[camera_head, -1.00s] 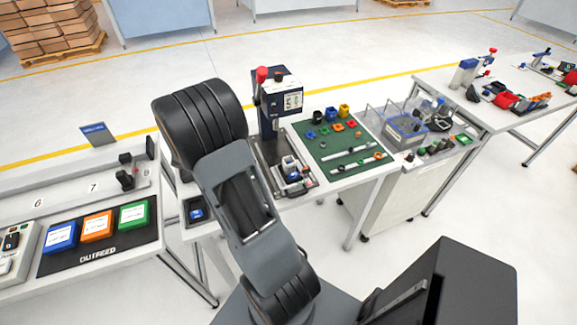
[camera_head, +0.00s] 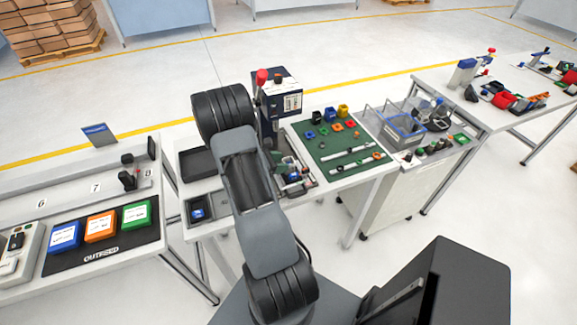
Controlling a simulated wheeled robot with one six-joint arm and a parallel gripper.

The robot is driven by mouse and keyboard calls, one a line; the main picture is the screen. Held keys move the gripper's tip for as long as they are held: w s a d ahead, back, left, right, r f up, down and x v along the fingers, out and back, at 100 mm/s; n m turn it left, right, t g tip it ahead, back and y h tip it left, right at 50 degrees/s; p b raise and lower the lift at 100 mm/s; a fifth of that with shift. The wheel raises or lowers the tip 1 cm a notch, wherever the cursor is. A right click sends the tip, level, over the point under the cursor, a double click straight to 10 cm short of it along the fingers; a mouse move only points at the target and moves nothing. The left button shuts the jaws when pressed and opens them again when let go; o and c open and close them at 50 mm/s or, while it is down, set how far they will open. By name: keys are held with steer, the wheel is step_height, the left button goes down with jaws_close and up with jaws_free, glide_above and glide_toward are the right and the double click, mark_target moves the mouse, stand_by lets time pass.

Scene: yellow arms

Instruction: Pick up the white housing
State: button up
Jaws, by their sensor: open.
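A green mat (camera_head: 322,154) with small coloured parts and pale bars lies to the right. A black tray (camera_head: 199,163) and a small dark bin (camera_head: 200,211) are on the left. The red-knobbed press stands close behind my arm. Blue, orange and green boxes sit further left.

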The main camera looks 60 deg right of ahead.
mark_target(291, 163)
steer(key=shift+p+x, duration=0.8)
steer(key=shift+x, duration=1.7)
steer(key=shift+f, duration=0.1)
steer(key=c, duration=0.6)
